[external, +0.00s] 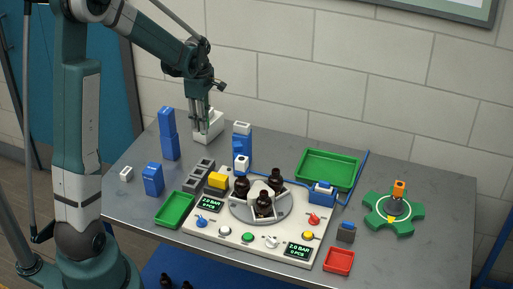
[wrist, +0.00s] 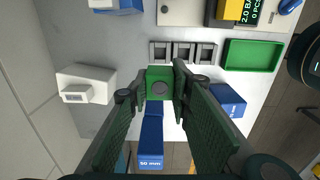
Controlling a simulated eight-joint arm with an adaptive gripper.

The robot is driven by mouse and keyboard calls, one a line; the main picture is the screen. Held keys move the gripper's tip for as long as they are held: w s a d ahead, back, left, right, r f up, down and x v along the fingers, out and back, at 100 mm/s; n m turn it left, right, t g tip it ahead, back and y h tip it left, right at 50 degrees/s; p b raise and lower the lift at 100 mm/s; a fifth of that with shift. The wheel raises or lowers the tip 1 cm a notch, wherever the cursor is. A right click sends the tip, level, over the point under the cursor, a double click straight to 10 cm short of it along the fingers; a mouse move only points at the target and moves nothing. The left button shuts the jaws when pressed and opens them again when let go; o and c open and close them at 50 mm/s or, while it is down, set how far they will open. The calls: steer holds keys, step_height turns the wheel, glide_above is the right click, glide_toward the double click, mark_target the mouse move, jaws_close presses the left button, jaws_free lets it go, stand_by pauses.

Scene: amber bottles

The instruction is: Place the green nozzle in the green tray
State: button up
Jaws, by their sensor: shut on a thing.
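My gripper (wrist: 159,80) is shut on the green nozzle (wrist: 160,90), a square green piece with a grey round centre, seen between the fingertips in the wrist view. In the external view my gripper (external: 201,124) hangs over the back left of the table, in front of a white block, and the nozzle cannot be made out there. One green tray (external: 175,210) lies at the front left, empty; it seems to be the green tray (wrist: 253,55) at upper right in the wrist view. A larger green tray (external: 328,168) lies at the back, also empty.
Blue block towers (external: 168,134) stand left of my gripper, with another blue block (external: 153,180) near the smaller tray. A grey slotted rack (external: 198,176) and a white panel with dark bottles (external: 264,206) fill the middle. A green star-shaped fixture (external: 394,214) is at right.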

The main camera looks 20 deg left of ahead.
step_height(320, 180, up, 6)
steer(key=shift+r, duration=0.1)
steer(key=w+d, duration=0.2)
steer(key=d, duration=0.2)
steer(key=w+d, duration=0.3)
steer(key=d, duration=0.2)
steer(key=w+d, duration=0.3)
steer(key=d, duration=0.2)
steer(key=shift+w+r, duration=0.15)
steer(key=shift+r, duration=0.05)
steer(key=w+d, duration=0.3)
steer(key=d, duration=1.2)
steer(key=w+d, duration=0.2)
steer(key=d, duration=1.2)
step_height(320, 180, down, 12)
steer(key=shift+d+p, duration=0.3)
steer(key=shift+d, duration=0.15)
steer(key=shift+w+r, duration=0.1)
steer(key=shift+f, duration=3.1)
steer(key=shift+f, duration=0.1)
